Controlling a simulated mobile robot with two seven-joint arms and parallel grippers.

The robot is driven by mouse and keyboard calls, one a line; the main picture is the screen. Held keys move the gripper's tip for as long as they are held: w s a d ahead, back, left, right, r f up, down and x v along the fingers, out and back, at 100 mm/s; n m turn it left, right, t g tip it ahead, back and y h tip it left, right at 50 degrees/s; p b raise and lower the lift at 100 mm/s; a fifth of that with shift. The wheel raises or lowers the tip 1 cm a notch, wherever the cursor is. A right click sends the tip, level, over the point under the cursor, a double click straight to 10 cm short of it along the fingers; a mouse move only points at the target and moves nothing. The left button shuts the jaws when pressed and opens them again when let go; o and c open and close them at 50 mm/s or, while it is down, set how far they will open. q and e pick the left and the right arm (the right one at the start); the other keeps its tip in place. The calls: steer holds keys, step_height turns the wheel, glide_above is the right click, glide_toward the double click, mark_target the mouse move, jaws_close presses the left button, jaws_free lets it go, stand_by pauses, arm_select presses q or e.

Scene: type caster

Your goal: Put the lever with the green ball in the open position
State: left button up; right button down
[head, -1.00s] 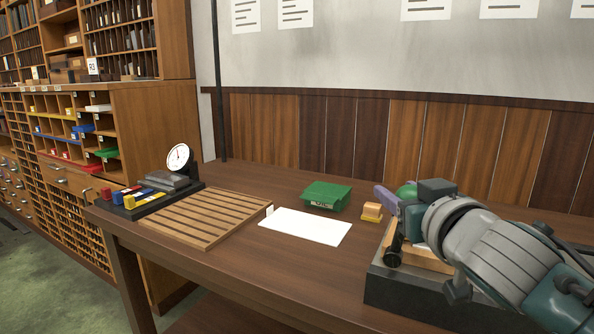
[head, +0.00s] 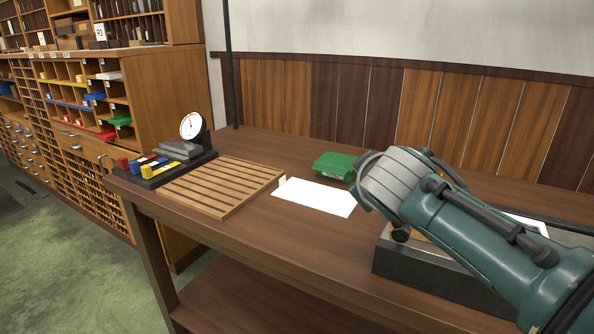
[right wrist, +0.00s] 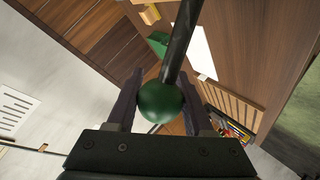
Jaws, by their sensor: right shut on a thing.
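In the right wrist view the green ball (right wrist: 160,102) sits on the end of a dark lever rod (right wrist: 180,45), between the two fingers of my right gripper (right wrist: 162,78). The gripper is shut on the ball. The rod runs from the ball to the top of the view. In the head view my right wrist and forearm cover the ball, the lever and the gripper fingers. The dark base of the lever's device (head: 430,272) shows below my arm on the table. My left gripper is not in view.
On the wooden table (head: 275,240) are a green box (head: 334,167), a white sheet (head: 315,196), a slatted wooden tray (head: 222,188) and a dial gauge (head: 191,126) beside coloured blocks. A shelf cabinet (head: 160,100) stands at the left.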

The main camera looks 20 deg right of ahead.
steer(key=shift+f, duration=0.25)
steer(key=c, duration=0.8)
jaws_free()
steer(key=o, duration=0.5)
steer(key=shift+a, duration=0.1)
steer(key=shift+w+r, duration=0.1)
steer(key=p+v, duration=0.2)
steer(key=v, duration=0.8)
steer(key=shift+w+r+p, duration=0.1)
steer(key=shift+p, duration=0.25)
